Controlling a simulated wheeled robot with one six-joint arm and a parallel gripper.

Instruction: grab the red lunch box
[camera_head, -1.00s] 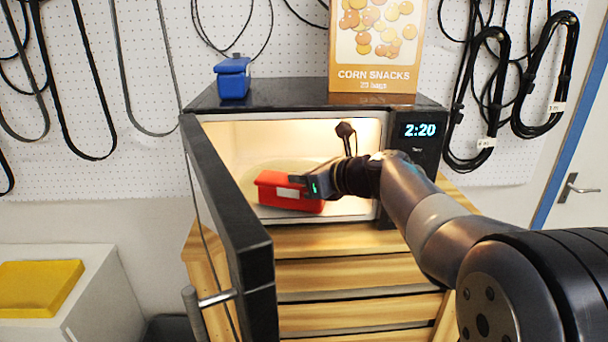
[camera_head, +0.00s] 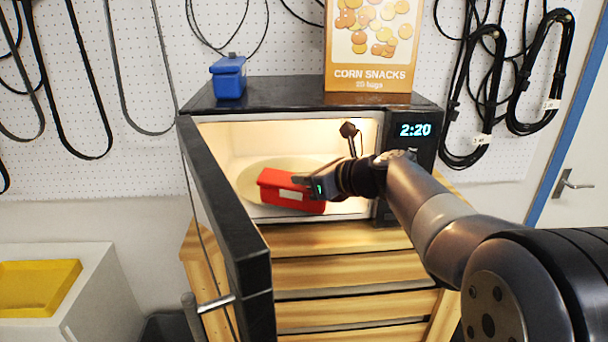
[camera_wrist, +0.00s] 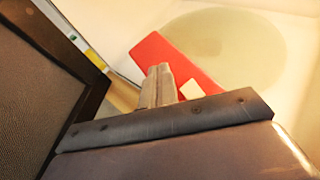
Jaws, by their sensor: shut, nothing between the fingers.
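The red lunch box (camera_head: 280,190) sits inside the open, lit microwave, on the front part of the pale turntable (camera_head: 252,172). It has a light label on its front. In the wrist view the red lunch box (camera_wrist: 160,52) lies just beyond my fingertips, partly hidden by them. My gripper (camera_head: 300,182) reaches into the microwave from the right, at the right end of the box. In the wrist view my gripper (camera_wrist: 159,72) has its fingers together, with nothing between them. Whether the fingers touch the box, I cannot tell.
The microwave door (camera_head: 235,240) stands open on the left. A blue box (camera_head: 229,80) and a corn snacks carton (camera_head: 370,50) stand on top of the microwave (camera_head: 290,94). The wooden stand (camera_head: 340,280) is below. A yellow tray (camera_head: 38,288) lies at the lower left.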

